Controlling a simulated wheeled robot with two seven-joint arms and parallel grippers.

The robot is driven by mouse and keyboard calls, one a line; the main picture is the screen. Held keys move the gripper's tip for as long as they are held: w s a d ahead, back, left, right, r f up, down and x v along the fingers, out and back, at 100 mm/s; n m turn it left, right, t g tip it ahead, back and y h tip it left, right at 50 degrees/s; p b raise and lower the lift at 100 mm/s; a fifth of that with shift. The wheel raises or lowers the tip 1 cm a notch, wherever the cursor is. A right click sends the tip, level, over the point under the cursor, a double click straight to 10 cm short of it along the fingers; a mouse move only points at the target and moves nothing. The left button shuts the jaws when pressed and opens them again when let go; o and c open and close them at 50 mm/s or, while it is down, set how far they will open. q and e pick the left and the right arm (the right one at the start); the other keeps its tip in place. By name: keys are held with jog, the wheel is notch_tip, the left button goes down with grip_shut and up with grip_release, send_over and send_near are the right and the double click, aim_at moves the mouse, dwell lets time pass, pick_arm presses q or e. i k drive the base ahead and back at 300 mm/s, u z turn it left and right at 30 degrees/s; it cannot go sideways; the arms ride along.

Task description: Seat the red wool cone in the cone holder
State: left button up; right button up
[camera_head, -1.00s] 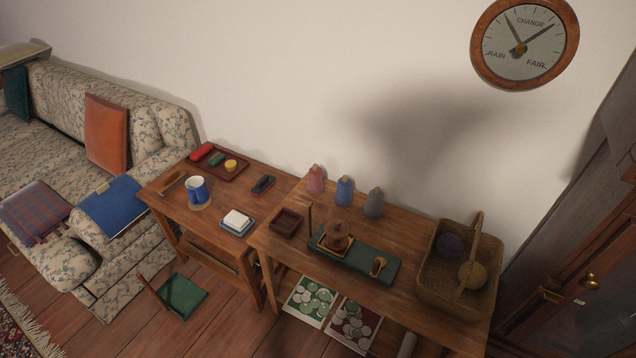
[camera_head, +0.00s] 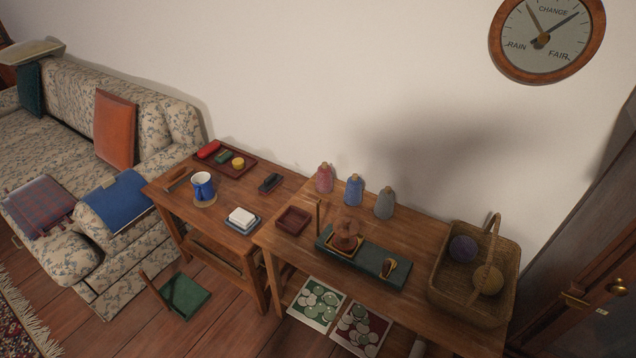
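The red wool cone (camera_head: 324,179) stands upright at the back of the right-hand table, near the wall. It is the leftmost of three cones, beside a blue cone (camera_head: 354,190) and a grey cone (camera_head: 384,203). In front of them lies a long green base (camera_head: 371,259) with an upright thin post (camera_head: 318,215) at its left end and a brown wooden piece (camera_head: 346,235) on it. Which part is the cone holder I cannot tell for sure. Neither of my grippers is in view.
A small dark red tray (camera_head: 292,220) lies left of the green base. A wicker basket (camera_head: 463,303) with two yarn balls stands at the right end. The left table (camera_head: 230,190) holds a blue mug (camera_head: 202,188) and a red-brown tray (camera_head: 219,170). A sofa stands further left.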

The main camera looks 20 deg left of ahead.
aim_at(297, 233)
jog(key=u, duration=2.2)
jog(key=i, duration=1.45)
jog(key=z, duration=3.65)
